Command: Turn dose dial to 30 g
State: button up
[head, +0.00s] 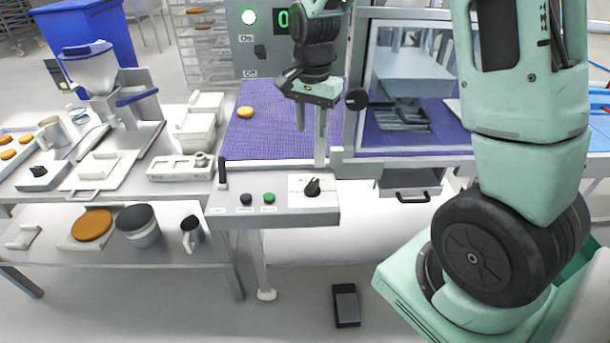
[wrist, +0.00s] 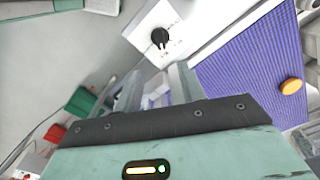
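The dose dial (head: 312,187) is a small black pointer knob on a white scale plate (head: 296,194), on the grey control panel at the table's front edge. The marks on the plate are too small to read. In the wrist view the dial (wrist: 159,38) shows near the top, just beyond the fingers. My gripper (head: 310,146) is above and behind the panel, pointing down. Its two pale fingers are apart with nothing seen between them. In the wrist view the fingers (wrist: 154,92) do not touch the dial.
A black button (head: 246,199), a green button (head: 269,198) and an upright black lever (head: 222,172) share the panel. A purple belt (head: 268,138) with a round orange piece (head: 245,112) lies behind. A clear-walled machine (head: 410,75) stands to the right.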

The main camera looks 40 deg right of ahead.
aim_at(311, 184)
notch_tip(311, 184, down, 17)
jog(key=p, duration=0.3)
jog(key=shift+f, duration=0.1)
jog(key=shift+s, duration=0.1)
grip_shut()
